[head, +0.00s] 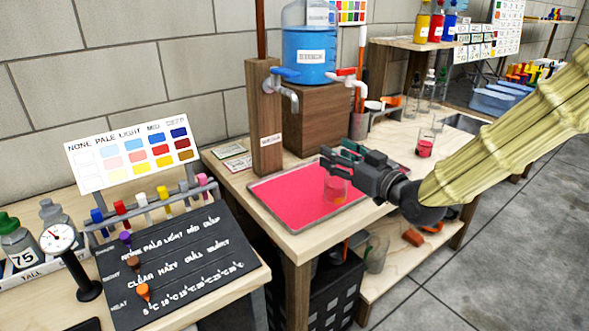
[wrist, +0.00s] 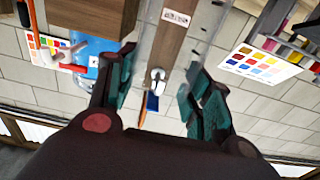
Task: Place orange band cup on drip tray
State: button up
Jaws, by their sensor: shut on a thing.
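The clear orange band cup (head: 335,187) is over the right part of the drip tray, with an orange tint low on it. I cannot tell whether its base touches the tray. The drip tray (head: 268,189) has a metal rim and a pink-red surface, and lies on the wooden table. My gripper (head: 338,160) reaches in from the right and is shut on the cup near its top. In the wrist view, which looks inverted, the teal finger pads (wrist: 155,90) stand on either side of the see-through cup; its outline is faint.
A wooden post (head: 265,120) with a tap and a blue-filled dispenser (head: 309,50) on a block stand behind the tray. A cup with red liquid (head: 425,146) stands to the right. A dark label board (head: 175,265) and color chart (head: 133,150) are at left.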

aim_at(328, 176)
jog(key=w+a+f, duration=0.5)
jog(key=w+a, duration=0.4)
jog(key=a, duration=0.1)
jog(key=shift+w, duration=0.25)
jog(key=shift+a+f+b, duration=0.1)
jog(key=shift+b, duration=0.2)
jog(key=o, duration=1.5)
jog(key=shift+o, duration=0.2)
jog(key=v, duration=1.2)
